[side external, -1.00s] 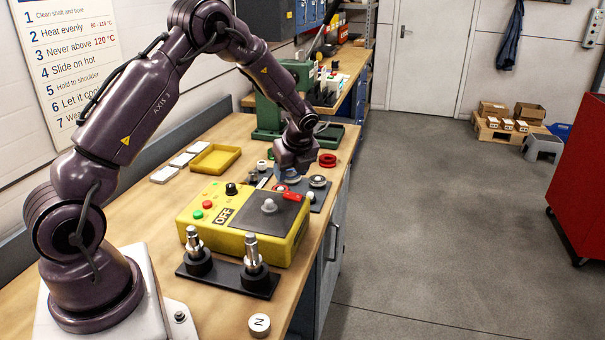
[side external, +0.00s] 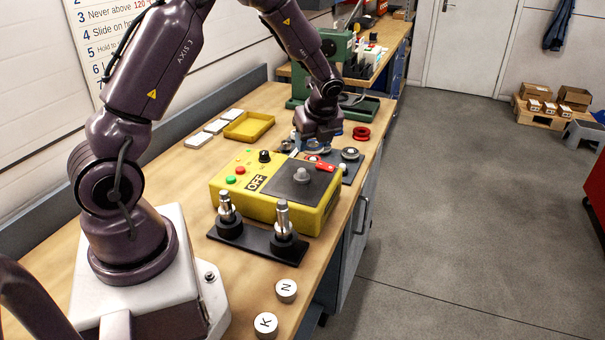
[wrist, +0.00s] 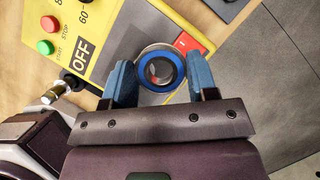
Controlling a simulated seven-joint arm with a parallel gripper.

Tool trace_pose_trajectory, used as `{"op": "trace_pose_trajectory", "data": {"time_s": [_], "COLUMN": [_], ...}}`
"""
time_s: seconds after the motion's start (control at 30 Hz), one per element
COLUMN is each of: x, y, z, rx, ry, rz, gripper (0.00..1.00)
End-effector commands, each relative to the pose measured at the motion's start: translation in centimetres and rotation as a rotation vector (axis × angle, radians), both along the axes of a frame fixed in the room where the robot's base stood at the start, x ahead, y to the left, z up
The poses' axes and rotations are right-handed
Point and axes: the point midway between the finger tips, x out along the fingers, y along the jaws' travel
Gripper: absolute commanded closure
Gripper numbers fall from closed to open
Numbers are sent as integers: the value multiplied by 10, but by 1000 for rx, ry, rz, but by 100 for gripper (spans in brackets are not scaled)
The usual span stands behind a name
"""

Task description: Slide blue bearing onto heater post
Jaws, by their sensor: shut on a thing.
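The blue bearing (wrist: 142,69), a steel ring with a blue band, sits between the blue fingertips of my gripper (wrist: 159,82) in the wrist view. My gripper is shut on it, and its bore faces the camera. In the side view my gripper (side external: 318,144) hangs just beyond the far side of the yellow heater (side external: 262,206), with the bearing low between its fingers. The heater post (side external: 301,175) is a short grey stub on the heater's dark top plate, nearer the camera than my gripper. I cannot make out the post in the wrist view.
Two upright shafts (side external: 283,219) stand on a black base in front. A red ring (side external: 361,133) and a grey bearing (side external: 350,153) lie right of my gripper. A yellow tray (side external: 249,126) is behind left.

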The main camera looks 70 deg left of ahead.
Motion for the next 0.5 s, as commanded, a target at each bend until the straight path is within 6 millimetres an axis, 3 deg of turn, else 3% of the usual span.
{"op": "trace_pose_trajectory", "data": {"time_s": [0.3, 0.5], "x": [-34, -36], "y": [-19, -20], "z": [18, 15], "rx": [0, 1], "ry": [-2, 0], "rz": [0, -1], "gripper": [73, 73]}}
